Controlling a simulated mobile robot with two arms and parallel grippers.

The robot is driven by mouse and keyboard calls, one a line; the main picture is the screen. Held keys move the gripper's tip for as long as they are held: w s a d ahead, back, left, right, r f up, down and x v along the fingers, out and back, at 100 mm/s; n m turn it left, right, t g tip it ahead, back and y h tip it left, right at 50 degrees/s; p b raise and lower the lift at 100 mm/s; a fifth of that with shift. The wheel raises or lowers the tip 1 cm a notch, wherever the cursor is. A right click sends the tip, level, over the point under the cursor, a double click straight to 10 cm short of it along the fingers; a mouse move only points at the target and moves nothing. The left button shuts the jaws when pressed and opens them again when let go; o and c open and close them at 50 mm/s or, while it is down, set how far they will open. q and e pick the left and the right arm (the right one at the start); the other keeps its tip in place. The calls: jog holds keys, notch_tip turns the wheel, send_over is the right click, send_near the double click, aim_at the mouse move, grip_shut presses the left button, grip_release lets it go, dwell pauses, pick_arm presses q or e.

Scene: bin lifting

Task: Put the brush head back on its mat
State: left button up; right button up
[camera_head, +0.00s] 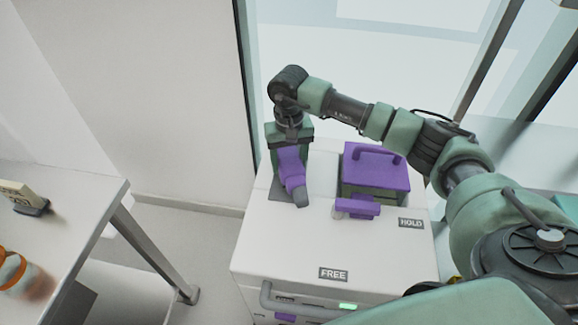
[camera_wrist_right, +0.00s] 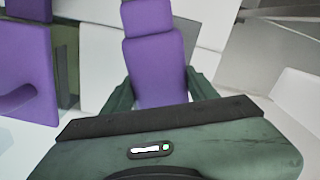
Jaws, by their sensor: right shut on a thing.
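My right gripper (camera_head: 288,140) points down over the left back part of the white cabinet top. It is shut on a purple piece with a dark grey tip, which I take to be the brush head (camera_head: 293,170). The brush head slants down toward the front. In the right wrist view the purple brush head (camera_wrist_right: 160,65) lies between the two green fingers (camera_wrist_right: 163,88). A flat grey patch, seemingly the mat (camera_head: 276,187), shows beside and under the brush head; I cannot tell whether they touch. My left gripper is out of view.
A green bin with a purple lid and handle (camera_head: 375,168) stands at the right on the cabinet top (camera_head: 290,245). A purple bar with a pale end (camera_head: 357,206) is in front of it. FREE (camera_head: 333,274) and HOLD (camera_head: 411,223) labels mark the top. The front middle is clear.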

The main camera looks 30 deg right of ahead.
aim_at(289, 158)
notch_tip(289, 158, down, 2)
jog(key=shift+f, duration=0.25)
jog(key=shift+f, duration=0.2)
jog(key=o, duration=1.2)
jog(key=shift+r, duration=0.1)
jog(key=shift+r, duration=0.2)
notch_tip(289, 158, up, 12)
jog(key=shift+f+b, duration=0.1)
jog(key=shift+b, duration=0.65)
